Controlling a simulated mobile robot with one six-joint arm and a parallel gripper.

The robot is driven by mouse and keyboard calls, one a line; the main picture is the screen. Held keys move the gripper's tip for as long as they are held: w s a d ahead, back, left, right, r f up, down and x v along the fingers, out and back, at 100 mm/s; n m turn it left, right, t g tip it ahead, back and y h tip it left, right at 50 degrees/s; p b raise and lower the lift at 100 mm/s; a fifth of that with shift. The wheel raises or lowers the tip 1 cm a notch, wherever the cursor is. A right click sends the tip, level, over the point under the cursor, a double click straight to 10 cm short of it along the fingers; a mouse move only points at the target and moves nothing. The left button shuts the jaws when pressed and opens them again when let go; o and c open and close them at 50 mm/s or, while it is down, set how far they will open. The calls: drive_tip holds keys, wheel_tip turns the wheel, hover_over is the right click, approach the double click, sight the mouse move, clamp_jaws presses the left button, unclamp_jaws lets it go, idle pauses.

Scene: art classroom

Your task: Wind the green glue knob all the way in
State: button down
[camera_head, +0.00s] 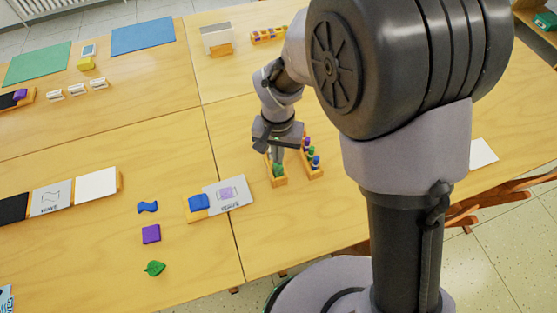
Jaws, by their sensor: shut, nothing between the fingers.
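A small wooden holder (279,182) stands on the table in the middle of the view. A green glue piece (278,170) shows in its near end, and a little more green shows just under my gripper. My gripper (276,146) points down over the far part of this holder. It is shut and empty, very close to the green glue. I cannot tell whether it touches the glue. The knob itself is too small and too hidden by my gripper to make out.
A second wooden holder (314,170) with purple, green and blue sticks stands close on the right. Table between is clear.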

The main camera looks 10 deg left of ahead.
drive_tip(key=shift+f, duration=0.25)
drive_tip(key=shift+r, duration=0.1)
drive_tip(key=shift+r, duration=0.45)
drive_tip(key=shift+c, duration=2)
unclamp_jaws()
